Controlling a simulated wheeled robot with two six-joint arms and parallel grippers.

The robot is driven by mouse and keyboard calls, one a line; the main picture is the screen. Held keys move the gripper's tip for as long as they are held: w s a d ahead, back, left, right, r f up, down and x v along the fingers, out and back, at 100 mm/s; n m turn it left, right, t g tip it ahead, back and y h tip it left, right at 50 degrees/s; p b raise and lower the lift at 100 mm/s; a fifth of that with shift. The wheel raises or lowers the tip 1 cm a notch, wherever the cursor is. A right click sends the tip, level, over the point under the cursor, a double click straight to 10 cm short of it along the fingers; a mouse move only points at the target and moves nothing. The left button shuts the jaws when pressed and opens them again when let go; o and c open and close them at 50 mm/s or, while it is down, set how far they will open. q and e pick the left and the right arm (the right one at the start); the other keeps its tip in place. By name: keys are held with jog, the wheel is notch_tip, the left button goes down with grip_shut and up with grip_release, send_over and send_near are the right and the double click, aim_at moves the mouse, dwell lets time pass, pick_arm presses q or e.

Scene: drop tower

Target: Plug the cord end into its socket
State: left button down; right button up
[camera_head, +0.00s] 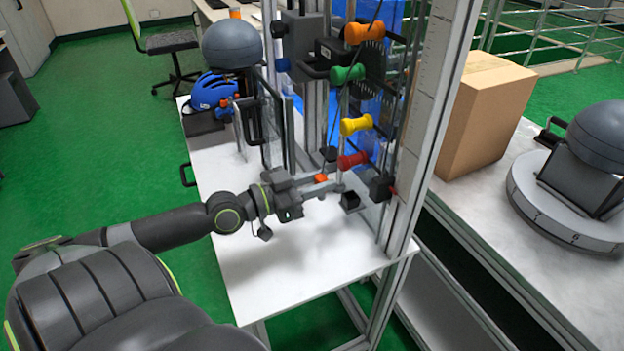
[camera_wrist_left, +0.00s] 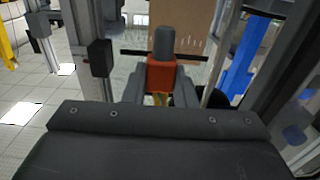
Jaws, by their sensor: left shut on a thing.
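My left gripper (camera_head: 325,186) reaches in from the left, low in front of the tower, above the white table. It is shut on the orange cord end (camera_head: 320,178). In the left wrist view the cord end (camera_wrist_left: 162,76) shows an orange body with a grey rounded tip pointing away from me, between the two grey fingers. A small black block (camera_head: 350,201) sits on the table just right of the fingertips. A black box (camera_head: 381,188) is fixed low on the tower's right side. I cannot tell which of these is the socket. My right gripper is not in view.
The tower's metal post (camera_head: 428,130) stands right of the gripper. Red (camera_head: 353,160), yellow (camera_head: 356,124), green and orange knobs stand above it. A blue helmet (camera_head: 213,91) lies behind on the white table (camera_head: 270,262). The table's front is clear. A cardboard box (camera_head: 485,115) stands right.

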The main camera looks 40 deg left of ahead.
aim_at(364, 183)
pick_arm(q)
jog(key=shift+w+d+f, duration=0.25)
jog(key=shift+w+d, duration=0.1)
jog(key=shift+w, duration=0.55)
jog(key=shift+w+d+f, duration=0.2)
jog(key=shift+w+d, duration=0.2)
jog(key=shift+w, duration=0.45)
jog(key=shift+w+d+f, duration=0.25)
jog(key=shift+w+d, duration=0.1)
jog(key=shift+w, duration=0.55)
jog(key=shift+x, duration=0.75)
jog(key=shift+w+f, duration=0.1)
jog(key=shift+w, duration=0.1)
jog(key=shift+f, duration=0.2)
jog(key=shift+f+b, duration=0.45)
jog(key=shift+b, duration=0.05)
jog(key=shift+s+f+b, duration=0.1)
jog(key=shift+f+b, duration=0.5)
jog(key=shift+b, duration=0.05)
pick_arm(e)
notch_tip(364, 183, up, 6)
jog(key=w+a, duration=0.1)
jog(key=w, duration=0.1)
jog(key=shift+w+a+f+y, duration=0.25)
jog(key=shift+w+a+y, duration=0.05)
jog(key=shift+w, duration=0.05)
